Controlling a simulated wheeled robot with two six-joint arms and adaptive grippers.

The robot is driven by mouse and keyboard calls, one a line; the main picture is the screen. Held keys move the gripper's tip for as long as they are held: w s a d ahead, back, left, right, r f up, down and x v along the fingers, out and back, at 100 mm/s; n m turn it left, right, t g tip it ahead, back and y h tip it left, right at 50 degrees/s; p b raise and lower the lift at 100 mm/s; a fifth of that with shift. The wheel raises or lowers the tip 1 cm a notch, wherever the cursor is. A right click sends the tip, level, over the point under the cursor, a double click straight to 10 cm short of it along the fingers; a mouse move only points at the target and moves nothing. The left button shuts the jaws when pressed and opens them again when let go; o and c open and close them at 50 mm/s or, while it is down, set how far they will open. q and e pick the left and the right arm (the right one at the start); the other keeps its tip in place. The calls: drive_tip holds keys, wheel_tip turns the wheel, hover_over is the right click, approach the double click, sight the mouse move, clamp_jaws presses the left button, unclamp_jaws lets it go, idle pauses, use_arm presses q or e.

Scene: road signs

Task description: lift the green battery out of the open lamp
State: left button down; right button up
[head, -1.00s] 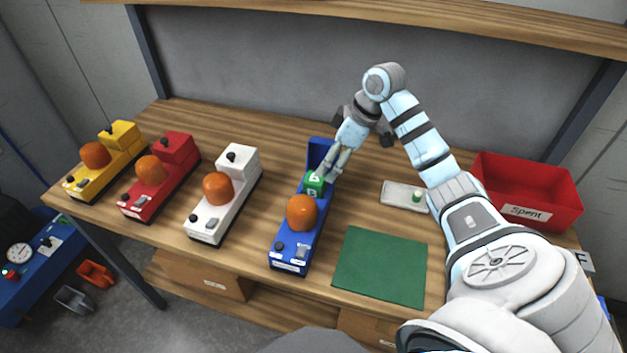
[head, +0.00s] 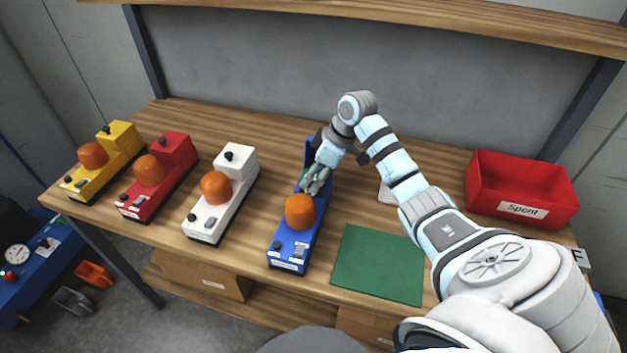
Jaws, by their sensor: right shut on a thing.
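The open lamp is the blue one (head: 291,240), with an orange dome in its middle and its blue lid (head: 309,152) standing up at the far end. My right gripper (head: 315,188) reaches down from above into the open battery bay behind the dome. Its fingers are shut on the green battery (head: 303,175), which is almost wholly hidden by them. I cannot tell whether the battery still touches the bay floor. My left gripper is not in view.
White (head: 207,223), red (head: 143,203) and yellow (head: 85,187) lamps, closed, stand to the left. A green mat (head: 380,264) lies bare at right front. A red "Spent" bin (head: 522,210) stands at right. A pale tray (head: 386,193) is partly behind my arm.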

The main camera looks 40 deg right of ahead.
clamp_jaws()
drive_tip(key=shift+r+p, duration=0.35)
drive_tip(key=shift+p, duration=0.1)
wheel_tip(320, 180, up, 19)
drive_tip(key=p, duration=0.7)
drive_tip(key=shift+w, duration=0.15)
drive_tip(key=shift+d, duration=0.1)
